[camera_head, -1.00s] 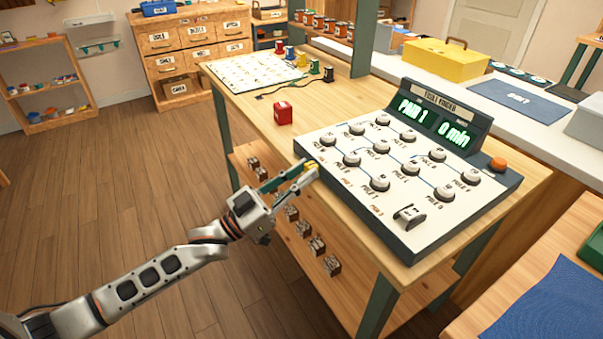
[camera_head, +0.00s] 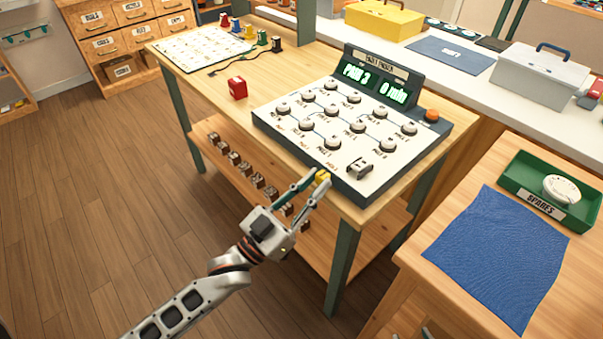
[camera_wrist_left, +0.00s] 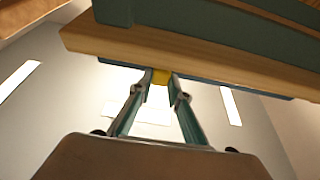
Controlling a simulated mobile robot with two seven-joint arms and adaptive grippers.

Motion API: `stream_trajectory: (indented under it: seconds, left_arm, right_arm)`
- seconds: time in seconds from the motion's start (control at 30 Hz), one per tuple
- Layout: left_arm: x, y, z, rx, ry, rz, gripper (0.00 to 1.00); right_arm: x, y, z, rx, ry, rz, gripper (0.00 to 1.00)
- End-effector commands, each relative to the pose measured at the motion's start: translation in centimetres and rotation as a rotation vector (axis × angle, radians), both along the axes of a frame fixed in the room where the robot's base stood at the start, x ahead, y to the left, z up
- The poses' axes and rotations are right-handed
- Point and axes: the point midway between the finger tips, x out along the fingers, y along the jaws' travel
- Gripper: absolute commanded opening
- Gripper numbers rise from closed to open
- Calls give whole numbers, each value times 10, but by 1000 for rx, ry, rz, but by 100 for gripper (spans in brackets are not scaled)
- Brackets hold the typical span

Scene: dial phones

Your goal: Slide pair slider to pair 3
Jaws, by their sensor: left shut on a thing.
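The dial panel (camera_head: 290,129) is a white board with a dark frame on the wooden table, carrying several round white knobs. Its display (camera_head: 374,82) glows green and appears to read "PAIR 3" and "0 min". My right gripper is not in view.
A small toggle switch (camera_head: 359,167) and an orange button (camera_head: 432,115) sit on the panel's right side. A red block (camera_head: 237,88) stands left of it. A table with a blue mat (camera_head: 497,255) and green spares tray (camera_head: 520,178) is at the right.

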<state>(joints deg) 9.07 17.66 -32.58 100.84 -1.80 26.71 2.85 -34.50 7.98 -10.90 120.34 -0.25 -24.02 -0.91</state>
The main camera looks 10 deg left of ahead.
Motion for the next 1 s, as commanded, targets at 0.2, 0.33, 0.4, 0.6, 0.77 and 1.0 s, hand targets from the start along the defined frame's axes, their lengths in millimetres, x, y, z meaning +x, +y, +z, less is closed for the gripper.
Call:
stream_trajectory:
  seconds: [0.2,0.33,0.4,0.6,0.77,1.0]
  left_arm:
    - [-3,-5,1,-1,-2,-3,0]
    - [-4,-5,0,-1,-1,-4,0]
    - [-4,-5,0,-1,-2,-5,23]
    - [-3,-4,0,-1,0,-4,35]
    - [-3,-4,0,-1,-1,-2,35]
    - [-18,9,-10,1,3,-1,35]
  right_arm:
    - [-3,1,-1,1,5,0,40]
    - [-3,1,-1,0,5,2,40]
    - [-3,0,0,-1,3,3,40]
    - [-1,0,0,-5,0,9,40]
    - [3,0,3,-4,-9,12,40]
    - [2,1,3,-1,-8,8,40]
